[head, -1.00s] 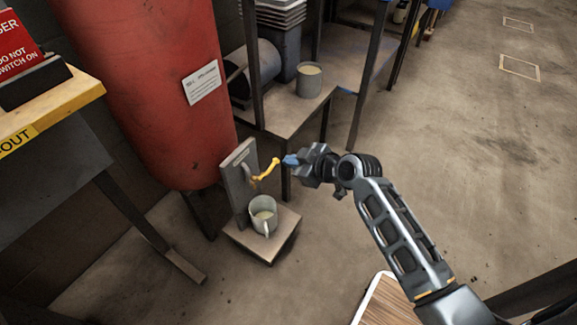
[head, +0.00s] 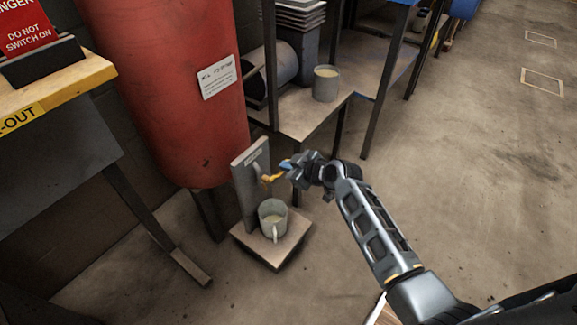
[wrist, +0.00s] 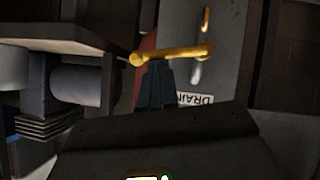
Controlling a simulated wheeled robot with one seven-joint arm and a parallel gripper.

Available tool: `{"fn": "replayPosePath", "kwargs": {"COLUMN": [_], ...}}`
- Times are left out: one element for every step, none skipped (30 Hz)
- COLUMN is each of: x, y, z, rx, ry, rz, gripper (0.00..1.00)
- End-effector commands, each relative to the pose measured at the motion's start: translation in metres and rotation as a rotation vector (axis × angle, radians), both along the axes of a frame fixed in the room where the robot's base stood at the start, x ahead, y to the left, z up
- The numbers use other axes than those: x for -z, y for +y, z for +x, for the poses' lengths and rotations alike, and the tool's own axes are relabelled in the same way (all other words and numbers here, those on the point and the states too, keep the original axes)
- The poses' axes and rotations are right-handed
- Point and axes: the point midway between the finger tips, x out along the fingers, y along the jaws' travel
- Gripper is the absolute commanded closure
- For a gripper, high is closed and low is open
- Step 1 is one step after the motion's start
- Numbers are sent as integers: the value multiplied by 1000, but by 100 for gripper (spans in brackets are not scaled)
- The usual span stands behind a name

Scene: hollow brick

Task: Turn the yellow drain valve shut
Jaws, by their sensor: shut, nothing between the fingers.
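The yellow drain valve handle (head: 272,178) sits on the front of a grey upright plate (head: 247,185) beside the red tank. In the wrist view the yellow handle (wrist: 172,54) lies sideways across the picture, just beyond my fingertips. My gripper (head: 286,165) is shut with nothing between its fingers, close to the handle on its right side. In the wrist view the shut fingers (wrist: 157,68) point at the handle's middle; I cannot tell whether they touch it. A label reading DRAIN (wrist: 194,99) shows upside down on the plate. A grey mug (head: 272,217) stands below the valve.
The red tank (head: 175,90) stands behind the plate. A metal shelf (head: 312,120) with another mug (head: 326,83) is behind my gripper. A bench with a red danger sign (head: 28,32) is at left. Open floor lies to the right.

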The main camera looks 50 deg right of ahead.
Motion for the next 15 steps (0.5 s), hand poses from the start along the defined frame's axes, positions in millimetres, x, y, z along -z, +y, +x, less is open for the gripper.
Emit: {"fn": "replayPosePath", "kwargs": {"x": [0, 0, 0, 1, 2, 3, 5, 7, 10, 12, 14, 15, 15, 16, 15], "y": [0, 0, 0, 0, -1, -3, -4, -5, -6, -7, -8, -8, -9, -9, -10], "z": [0, 0, 0, 0, 0, 0, 1, 1, 1, 1, 1, 1, 1, 1, 1], "rx": [0, 0, 0, 0, 1, 2, 3, 3, 3, 2, 1, 1, 0, 0, 0], "ry": [0, 0, 0, 0, 1, 1, 1, 2, 3, 4, 3, 3, 4, 4, 4], "rz": [0, 0, 1, 6, 15, 36, 56, 80, 114, 134, 140, 140, 139, 138, 138], "gripper": [100, 100, 100, 100, 100, 100, 100, 100, 100, 100, 100, 100, 100, 100, 100]}}
